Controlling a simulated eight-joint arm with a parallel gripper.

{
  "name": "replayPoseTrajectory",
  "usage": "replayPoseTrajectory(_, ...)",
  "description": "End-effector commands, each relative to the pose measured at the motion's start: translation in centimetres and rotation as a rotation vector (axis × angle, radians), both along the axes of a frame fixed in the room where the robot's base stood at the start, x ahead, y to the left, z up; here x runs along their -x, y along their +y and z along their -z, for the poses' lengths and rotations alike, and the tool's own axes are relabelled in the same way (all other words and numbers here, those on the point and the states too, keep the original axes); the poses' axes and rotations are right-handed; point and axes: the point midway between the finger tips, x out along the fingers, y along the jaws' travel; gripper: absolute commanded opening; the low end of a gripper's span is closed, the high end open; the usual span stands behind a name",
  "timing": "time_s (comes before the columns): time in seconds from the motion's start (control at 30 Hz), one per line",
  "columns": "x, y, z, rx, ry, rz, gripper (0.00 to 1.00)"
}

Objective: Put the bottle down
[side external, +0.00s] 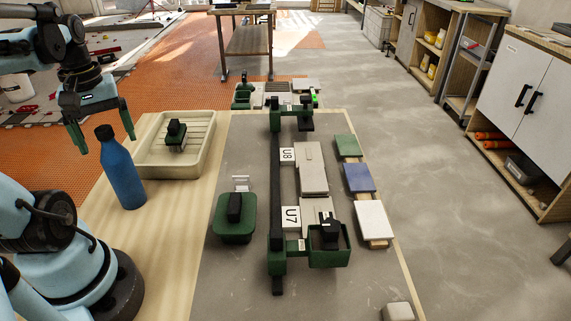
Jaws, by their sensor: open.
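A blue bottle (122,174) with a black cap stands on the light wooden table (172,230), left of the grey work mat (233,150). It leans slightly in the picture. My gripper (106,146) is open, pointing down at the bottle's top. One finger shows on each side of the cap, apart from it in the picture. I cannot tell from this one view whether the fingers are around the bottle or behind it.
A cream tray (208,160) holding a dark green tool stands just right of the bottle. Bare wood lies in front of the bottle.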

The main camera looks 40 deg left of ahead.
Motion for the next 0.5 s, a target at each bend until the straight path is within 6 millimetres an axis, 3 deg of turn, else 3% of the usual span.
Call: replayPoseTrajectory(0.5, 0.0, 0.0, -7.5, 0.000, 0.000, 0.000, 0.88)
